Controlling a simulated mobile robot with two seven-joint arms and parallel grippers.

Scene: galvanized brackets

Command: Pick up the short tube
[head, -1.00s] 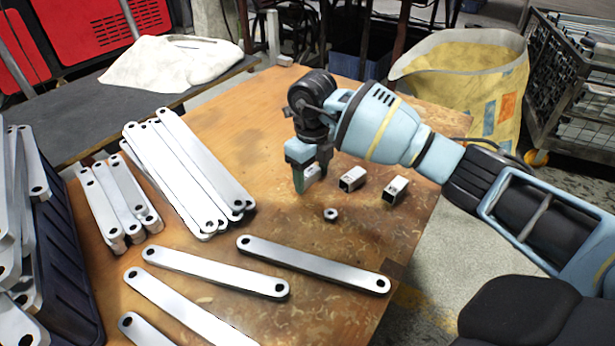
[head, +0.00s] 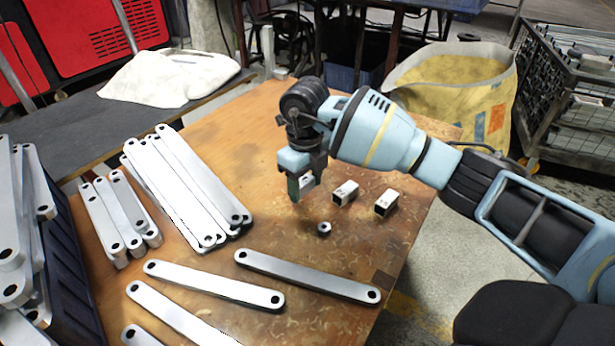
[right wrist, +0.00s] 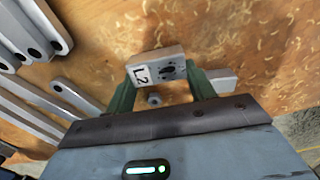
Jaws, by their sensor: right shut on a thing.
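My right gripper (head: 301,187) is shut on a short square silver tube (head: 307,182) above the wooden table (head: 262,112). In the right wrist view, the tube (right wrist: 157,70) lies crosswise between the two green fingers of the gripper (right wrist: 160,76). Its upper face shows the mark L2 and a dark slot. In the head view, the fingers partly hide it. Two similar short tubes, one nearer (head: 345,193) and one farther right (head: 386,203), lie on the table to the right of the gripper. My left gripper is not in view.
A small nut (head: 324,228) lies below the gripper in the head view. Long flat bars (head: 307,276) lie in front, and stacked bars (head: 190,190) lie to the left. A dark bin (head: 72,265) of brackets stands far left. The table's right edge is close by.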

